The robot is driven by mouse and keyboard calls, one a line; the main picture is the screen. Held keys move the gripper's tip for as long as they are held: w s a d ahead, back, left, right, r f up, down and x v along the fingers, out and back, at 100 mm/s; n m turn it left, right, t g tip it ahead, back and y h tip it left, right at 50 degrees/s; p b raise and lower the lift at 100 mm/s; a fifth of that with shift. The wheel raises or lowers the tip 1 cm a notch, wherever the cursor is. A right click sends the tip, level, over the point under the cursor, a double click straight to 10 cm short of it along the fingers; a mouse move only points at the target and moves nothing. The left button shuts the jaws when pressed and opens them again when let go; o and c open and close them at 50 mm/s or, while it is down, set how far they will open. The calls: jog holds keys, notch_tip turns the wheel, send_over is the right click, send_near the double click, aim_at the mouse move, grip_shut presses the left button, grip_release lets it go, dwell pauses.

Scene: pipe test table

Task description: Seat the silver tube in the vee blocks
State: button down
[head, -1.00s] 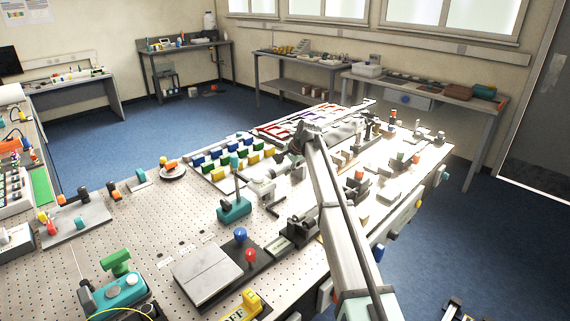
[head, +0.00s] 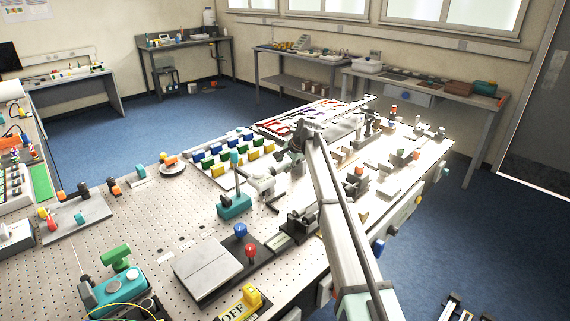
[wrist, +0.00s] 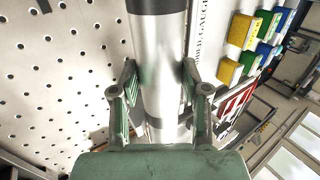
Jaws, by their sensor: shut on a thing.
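The silver tube (wrist: 158,60) is a smooth, shiny cylinder with dark bands. It runs up and down the wrist view between the green-grey fingers of my gripper (wrist: 158,100). The fingers are shut on it, one on each side. Its upper end runs out of the picture and its lower part goes behind the green gripper body. In the head view my wrist and gripper (head: 268,182) are small and pale, over the middle of the perforated table; the tube is not clear there. I cannot pick out the vee blocks for sure in either view.
The perforated table (head: 140,215) is crowded. Coloured blocks (wrist: 240,32) lie right of the tube. Bare table shows at left in the wrist view.

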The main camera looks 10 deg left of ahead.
jog(key=shift+c, duration=2.4)
grip_release()
jog(key=shift+f, duration=0.1)
jog(key=v, duration=1.2)
